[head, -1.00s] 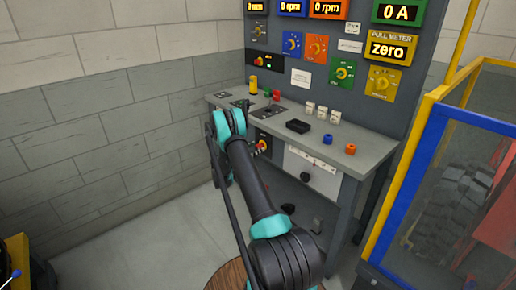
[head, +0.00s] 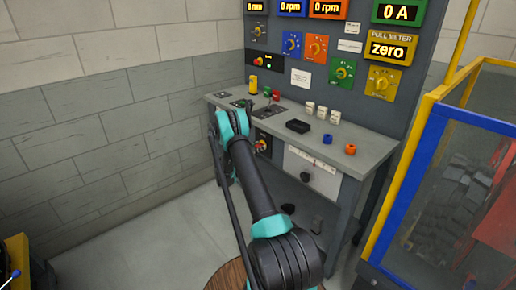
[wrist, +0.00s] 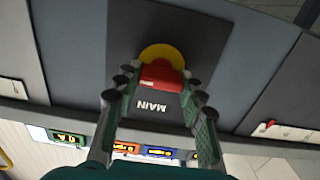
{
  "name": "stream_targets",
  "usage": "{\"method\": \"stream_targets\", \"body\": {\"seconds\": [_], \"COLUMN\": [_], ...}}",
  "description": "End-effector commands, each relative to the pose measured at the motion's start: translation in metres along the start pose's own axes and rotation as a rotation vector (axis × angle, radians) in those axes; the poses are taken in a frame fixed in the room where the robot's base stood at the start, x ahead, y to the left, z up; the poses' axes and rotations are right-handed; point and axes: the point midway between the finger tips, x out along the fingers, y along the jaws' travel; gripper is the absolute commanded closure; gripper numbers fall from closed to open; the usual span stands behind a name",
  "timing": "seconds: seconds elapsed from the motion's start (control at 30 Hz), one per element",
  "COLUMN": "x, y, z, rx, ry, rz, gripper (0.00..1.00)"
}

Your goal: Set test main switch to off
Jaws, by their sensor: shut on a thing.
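The main switch is a red handle (wrist: 161,75) on a yellow disc (wrist: 163,52), set in a dark plate (wrist: 205,40) marked MAIN. The lettering appears upside down in the wrist view. My gripper (wrist: 159,82) is shut on the red handle, with one finger on each side. In the head view the switch (head: 261,145) shows small on the bench front, just right of my arm. My arm hides most of the gripper there.
The grey bench (head: 365,152) carries a black tray (head: 298,126), white blocks and coloured knobs. An upright panel with displays and dials rises behind it. A blue and yellow framed cage (head: 392,195) stands at the right.

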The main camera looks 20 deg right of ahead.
Motion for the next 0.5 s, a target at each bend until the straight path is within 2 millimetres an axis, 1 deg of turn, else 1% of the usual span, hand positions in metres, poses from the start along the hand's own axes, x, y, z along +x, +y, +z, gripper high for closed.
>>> {"method": "stream_targets", "body": {"seconds": [0.27,0.5], "x": [-0.0003,-0.0005], "y": [-0.0002,-0.0009], "z": [0.0001,0.0002], "rx": [-0.054,-0.208], "ry": [0.000,0.000], "rz": [0.000,0.000], "gripper": [0.90,0.90]}}
